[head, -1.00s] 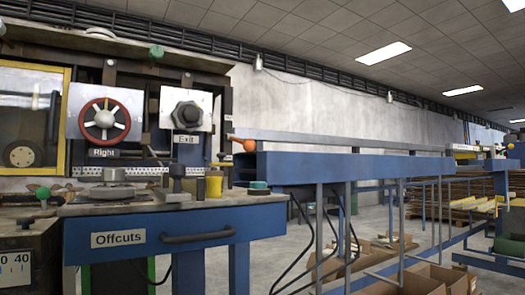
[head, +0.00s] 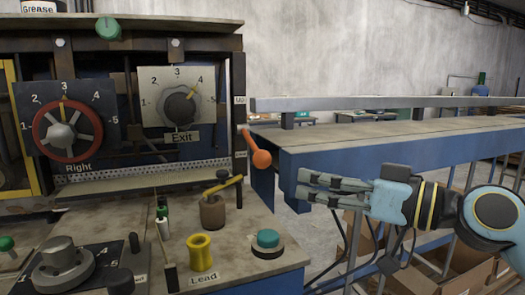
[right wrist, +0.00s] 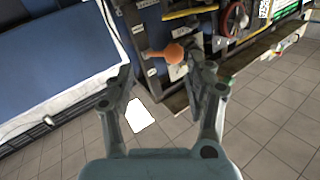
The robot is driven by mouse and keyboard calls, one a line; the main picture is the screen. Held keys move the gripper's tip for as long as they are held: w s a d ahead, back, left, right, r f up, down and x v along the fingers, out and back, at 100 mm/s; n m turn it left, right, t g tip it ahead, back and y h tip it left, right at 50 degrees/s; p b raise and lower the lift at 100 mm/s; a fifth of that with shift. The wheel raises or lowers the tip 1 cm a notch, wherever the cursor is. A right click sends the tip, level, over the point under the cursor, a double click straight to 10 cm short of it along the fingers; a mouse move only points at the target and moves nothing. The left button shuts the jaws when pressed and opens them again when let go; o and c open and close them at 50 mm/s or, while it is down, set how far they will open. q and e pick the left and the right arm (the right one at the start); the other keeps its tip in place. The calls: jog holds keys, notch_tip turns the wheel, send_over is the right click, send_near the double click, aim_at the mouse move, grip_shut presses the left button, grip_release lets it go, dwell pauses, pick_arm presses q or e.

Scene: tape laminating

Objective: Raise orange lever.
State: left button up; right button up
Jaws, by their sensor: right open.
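The orange lever (head: 261,158) is on the right side of the machine, by the exit dial. Its arm slants down to the right, with the ball knob at the lower end. My right gripper (head: 303,184) is open and empty, to the right of and slightly below the knob, pointing left towards the machine. In the right wrist view the orange lever (right wrist: 172,53) shows beyond the gap between the open fingers of the right gripper (right wrist: 160,72), apart from them. My left gripper is not in view.
A blue conveyor table (head: 400,135) runs behind my right gripper. The worktop holds a green button (head: 267,239), a yellow spool (head: 201,253) and a brown pot (head: 213,211). The Exit dial (head: 179,106) and red Right wheel (head: 67,127) are left of the lever.

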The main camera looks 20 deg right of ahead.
aim_at(270, 161)
jog(key=shift+n+y, duration=0.3)
jog(key=shift+y, duration=0.1)
jog(key=w+a+p, duration=0.1)
jog(key=w+a, duration=0.1)
jog(key=w+a+r+p, duration=0.1)
jog(key=w+a, duration=0.1)
jog(key=w+a+r+p, duration=0.1)
jog(key=w+a, duration=0.1)
jog(key=w, duration=0.1)
jog(key=shift+a+r, duration=0.2)
jog(key=shift+a, duration=0.2)
jog(key=shift+w+a+f+p, duration=0.1)
jog(key=shift+w+a+p, duration=0.25)
jog(key=shift+w, duration=0.15)
jog(key=c, duration=1.1)
grip_shut()
jog(key=shift+w, duration=0.1)
